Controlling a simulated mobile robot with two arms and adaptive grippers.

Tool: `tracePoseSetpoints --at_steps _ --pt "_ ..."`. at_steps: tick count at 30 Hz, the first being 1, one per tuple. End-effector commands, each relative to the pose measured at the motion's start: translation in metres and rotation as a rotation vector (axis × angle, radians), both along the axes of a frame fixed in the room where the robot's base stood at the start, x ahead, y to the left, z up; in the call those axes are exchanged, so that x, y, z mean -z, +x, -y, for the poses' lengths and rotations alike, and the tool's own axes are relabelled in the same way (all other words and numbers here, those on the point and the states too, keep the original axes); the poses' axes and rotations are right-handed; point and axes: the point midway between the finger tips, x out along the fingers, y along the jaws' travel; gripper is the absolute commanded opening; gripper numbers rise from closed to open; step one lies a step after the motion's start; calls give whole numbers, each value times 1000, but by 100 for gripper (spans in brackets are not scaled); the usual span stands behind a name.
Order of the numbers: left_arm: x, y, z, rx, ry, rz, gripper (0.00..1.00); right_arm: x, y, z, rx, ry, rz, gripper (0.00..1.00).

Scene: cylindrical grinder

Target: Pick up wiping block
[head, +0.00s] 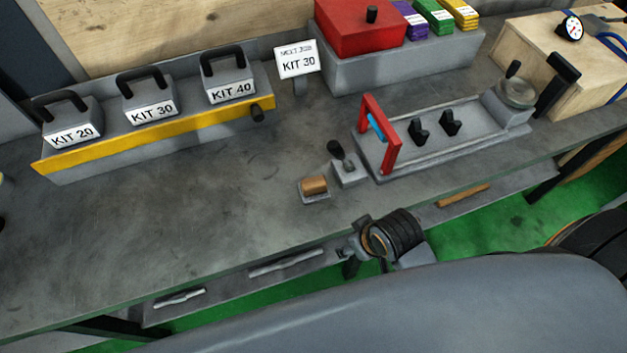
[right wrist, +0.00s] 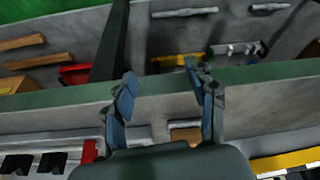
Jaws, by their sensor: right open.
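The likely wiping block is a small tan-brown block (head: 314,185) on a small grey base near the bench's front edge. It also shows in the right wrist view (right wrist: 185,135), low between my fingers and partly hidden by the gripper body. My right gripper (head: 348,254) is just off the front edge of the bench, below and right of the block in the head view. In the right wrist view the right gripper (right wrist: 162,82) has its two fingers apart with nothing held. My left gripper does not show.
A grey post with a black knob (head: 346,168) stands right beside the block. A fixture with a red frame (head: 391,140) is further right. The kit rack with a yellow front (head: 150,139) is at left. The bench (head: 200,215) left of the block is clear.

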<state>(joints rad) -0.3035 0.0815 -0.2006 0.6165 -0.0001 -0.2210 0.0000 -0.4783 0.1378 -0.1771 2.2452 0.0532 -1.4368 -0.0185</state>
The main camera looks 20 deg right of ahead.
Motion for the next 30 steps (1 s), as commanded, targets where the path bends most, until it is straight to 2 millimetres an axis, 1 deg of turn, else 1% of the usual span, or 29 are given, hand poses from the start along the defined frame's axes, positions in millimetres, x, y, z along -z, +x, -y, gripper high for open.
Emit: tracePoseSetpoints --at_steps 1,2,3,4,7,12,15,19,22,24,26,30 --pt "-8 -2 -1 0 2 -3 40 -26 4 -5 -20 9 20 57" --pt "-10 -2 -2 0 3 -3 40 -39 6 -9 -38 15 29 57" --pt "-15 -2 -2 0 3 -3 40 -60 11 -18 -80 31 48 57" --pt "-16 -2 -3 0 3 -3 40 -70 16 -26 -119 43 59 57" --pt "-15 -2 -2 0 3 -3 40 -86 29 -51 -233 72 81 57" --pt "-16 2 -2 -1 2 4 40 -102 50 -87 -435 98 109 57" --pt "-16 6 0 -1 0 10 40 -110 63 -107 -572 96 118 57" --pt "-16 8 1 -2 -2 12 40 -120 79 -128 -780 64 112 57" --pt "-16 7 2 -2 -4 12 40 -126 91 -133 -936 13 84 57" --pt "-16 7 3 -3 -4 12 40 -129 101 -129 -1029 -32 54 57" --pt "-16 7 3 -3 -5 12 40 -133 109 -123 -1097 -73 22 57" --pt "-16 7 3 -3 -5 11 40 -144 130 -97 -1208 -168 -67 57"
